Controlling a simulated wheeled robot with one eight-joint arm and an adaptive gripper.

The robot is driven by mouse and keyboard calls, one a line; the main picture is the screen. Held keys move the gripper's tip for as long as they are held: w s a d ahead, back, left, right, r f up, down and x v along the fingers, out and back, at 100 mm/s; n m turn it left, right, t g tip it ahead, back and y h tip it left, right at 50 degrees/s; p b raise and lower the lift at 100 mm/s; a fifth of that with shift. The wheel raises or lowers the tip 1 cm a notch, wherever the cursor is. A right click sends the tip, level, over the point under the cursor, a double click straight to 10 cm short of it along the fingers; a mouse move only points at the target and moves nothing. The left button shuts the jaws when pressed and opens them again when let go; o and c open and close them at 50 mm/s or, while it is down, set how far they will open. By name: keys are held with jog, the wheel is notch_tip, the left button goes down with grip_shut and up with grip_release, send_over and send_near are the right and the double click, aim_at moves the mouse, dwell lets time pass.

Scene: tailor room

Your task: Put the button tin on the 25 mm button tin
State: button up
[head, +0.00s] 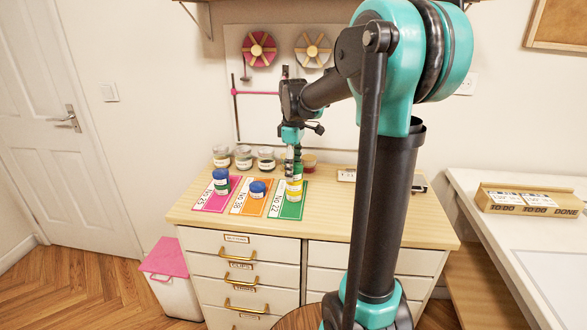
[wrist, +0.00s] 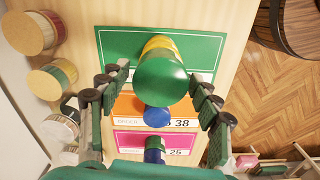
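A green-topped tin (wrist: 161,82) stands on top of a yellow tin (wrist: 158,44) on the green No 22 card (head: 291,211). My gripper (head: 294,166) points down over this stack. In the wrist view its fingers (wrist: 158,80) are spread on both sides of the green-topped tin, with a gap visible on each side. The No 25 pink card (head: 213,203) bears a blue-topped tin (head: 221,174) over a greenish part; I cannot tell if that is one tin or two. A blue tin (head: 258,187) sits alone on the orange No 38 card (head: 249,208).
Several jars (head: 243,156) stand along the back left of the cabinet top (head: 330,220). Small dark items (head: 419,184) lie at its right. A white table (head: 515,240) with a TO DO/DONE tray (head: 530,201) is at right. The wooden front strip is clear.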

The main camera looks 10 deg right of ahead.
dwell(0.3)
notch_tip(320, 180, up, 12)
jog(key=shift+r, duration=0.15)
dwell(0.4)
